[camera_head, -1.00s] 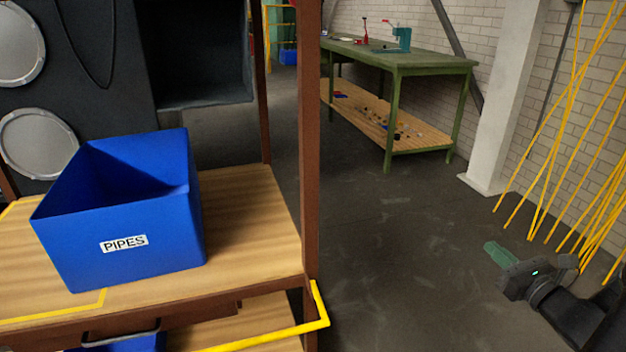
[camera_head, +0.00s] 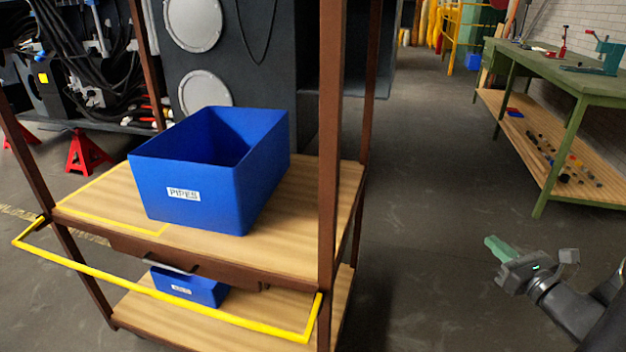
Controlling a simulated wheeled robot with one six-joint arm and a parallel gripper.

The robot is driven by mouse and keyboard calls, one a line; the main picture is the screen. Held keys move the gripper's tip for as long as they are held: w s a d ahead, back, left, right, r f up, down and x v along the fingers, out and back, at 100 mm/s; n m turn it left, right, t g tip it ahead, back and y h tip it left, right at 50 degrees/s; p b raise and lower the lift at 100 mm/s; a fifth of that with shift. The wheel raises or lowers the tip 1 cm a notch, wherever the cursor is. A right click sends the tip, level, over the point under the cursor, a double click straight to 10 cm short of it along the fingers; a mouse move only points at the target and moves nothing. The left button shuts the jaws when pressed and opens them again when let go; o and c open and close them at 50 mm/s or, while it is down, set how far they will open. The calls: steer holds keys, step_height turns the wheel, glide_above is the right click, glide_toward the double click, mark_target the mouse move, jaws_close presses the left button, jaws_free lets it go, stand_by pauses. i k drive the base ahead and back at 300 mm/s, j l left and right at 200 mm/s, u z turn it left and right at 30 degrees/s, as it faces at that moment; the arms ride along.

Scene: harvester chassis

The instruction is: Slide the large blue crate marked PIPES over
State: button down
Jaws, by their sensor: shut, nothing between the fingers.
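The large blue crate marked PIPES (camera_head: 185,205) stands upright on the upper wooden shelf (camera_head: 300,240) of a brown rack, toward its right side. Its open top shows a dark inside where I see no contents. A yellow outline (camera_head: 130,225) is marked on the shelf to the left of the crate, and the crate covers part of that area. My gripper (camera_head: 494,246), with green fingers, is shut and empty. It is at the lower right, outside the rack and well apart from the crate.
A brown post (camera_head: 331,140) rises at the rack's front right corner. A yellow rail (camera_head: 160,293) runs along its front. A smaller blue crate (camera_head: 190,288) sits on the lower shelf. A green workbench (camera_head: 560,72) stands at right. Dark floor (camera_head: 420,180) between is clear.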

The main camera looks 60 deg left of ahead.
mark_target(216, 170)
steer(key=i+j+u, duration=0.15)
steer(key=u, duration=0.3)
steer(key=i+u, duration=0.25)
steer(key=u, duration=0.2)
steer(key=i+u, duration=0.25)
steer(key=u, duration=0.25)
steer(key=i+l+u, duration=0.1)
steer(key=u, duration=0.35)
steer(key=i+l, duration=0.05)
steer(key=i, duration=0.05)
